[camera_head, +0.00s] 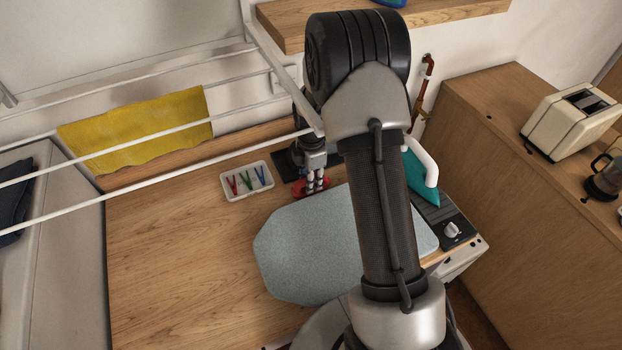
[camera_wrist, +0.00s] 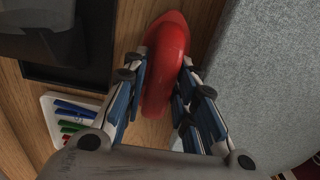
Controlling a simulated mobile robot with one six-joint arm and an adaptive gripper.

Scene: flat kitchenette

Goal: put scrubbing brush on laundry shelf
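The scrubbing brush (camera_wrist: 166,62) is red with a rounded, arched handle. In the wrist view it lies between my gripper's fingers (camera_wrist: 162,85), with a finger close along each side. Whether both fingers press on it cannot be told. In the head view, my gripper (camera_head: 316,188) points down at the brush (camera_head: 302,190), which is at the wooden worktop, mostly hidden by the fingers. A wooden wall shelf (camera_head: 455,16), probably the laundry shelf, is at the top, partly hidden by my arm.
A white tray of coloured pegs (camera_head: 246,181) is left of my gripper. A grey ironing pad (camera_head: 300,255) and a teal iron (camera_head: 421,178) are to the right. White drying rails (camera_head: 165,178) cross the left side. A blue item (camera_head: 391,2) stands on the shelf.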

